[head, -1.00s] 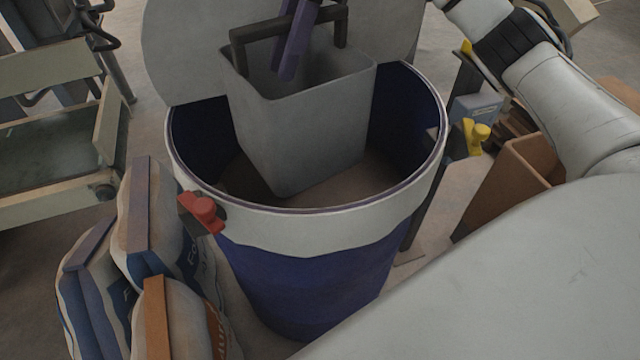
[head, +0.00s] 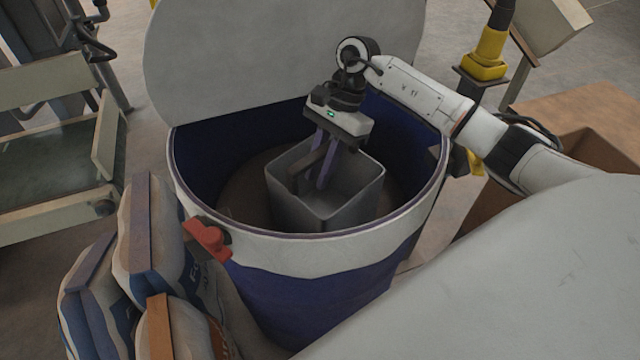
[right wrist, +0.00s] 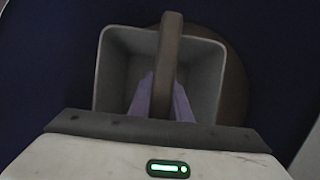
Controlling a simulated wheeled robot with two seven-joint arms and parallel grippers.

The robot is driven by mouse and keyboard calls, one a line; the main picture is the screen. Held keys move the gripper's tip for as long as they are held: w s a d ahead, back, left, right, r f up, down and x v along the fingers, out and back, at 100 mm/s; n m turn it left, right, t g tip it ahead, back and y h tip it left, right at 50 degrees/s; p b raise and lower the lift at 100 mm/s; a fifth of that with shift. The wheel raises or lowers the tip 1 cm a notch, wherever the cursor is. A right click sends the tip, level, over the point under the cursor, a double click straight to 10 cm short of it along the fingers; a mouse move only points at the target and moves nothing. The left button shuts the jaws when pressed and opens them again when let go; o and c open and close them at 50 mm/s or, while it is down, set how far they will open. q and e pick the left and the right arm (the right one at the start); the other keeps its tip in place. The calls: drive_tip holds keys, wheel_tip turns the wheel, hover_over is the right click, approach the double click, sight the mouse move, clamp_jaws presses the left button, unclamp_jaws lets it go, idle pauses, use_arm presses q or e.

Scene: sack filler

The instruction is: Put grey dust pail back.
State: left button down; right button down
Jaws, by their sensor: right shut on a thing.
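The grey dust pail (head: 335,203) is inside the blue drum (head: 325,292), low down and toward the right of its opening. My right gripper (head: 322,172) reaches down into the drum from above and is shut on the pail's dark handle (head: 303,178). In the right wrist view the pail (right wrist: 112,75) is seen from above, empty, with its handle (right wrist: 170,50) between the purple fingers (right wrist: 160,103). I cannot tell whether the pail's base touches the drum's floor. My left gripper is not in view.
The drum's grey lid (head: 240,60) stands open at the back. A red latch (head: 207,238) juts from the rim at front left. Several filled sacks (head: 150,250) lean at the left, beside a cart (head: 45,165). A brown box (head: 580,120) stands at the right.

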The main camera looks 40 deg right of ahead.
wheel_tip(320, 180, down, 5)
idle(0.4)
drive_tip(key=shift+f, duration=0.1)
drive_tip(key=shift+f, duration=0.15)
drive_tip(key=c, duration=1.6)
unclamp_jaws()
drive_tip(key=shift+c, duration=0.2)
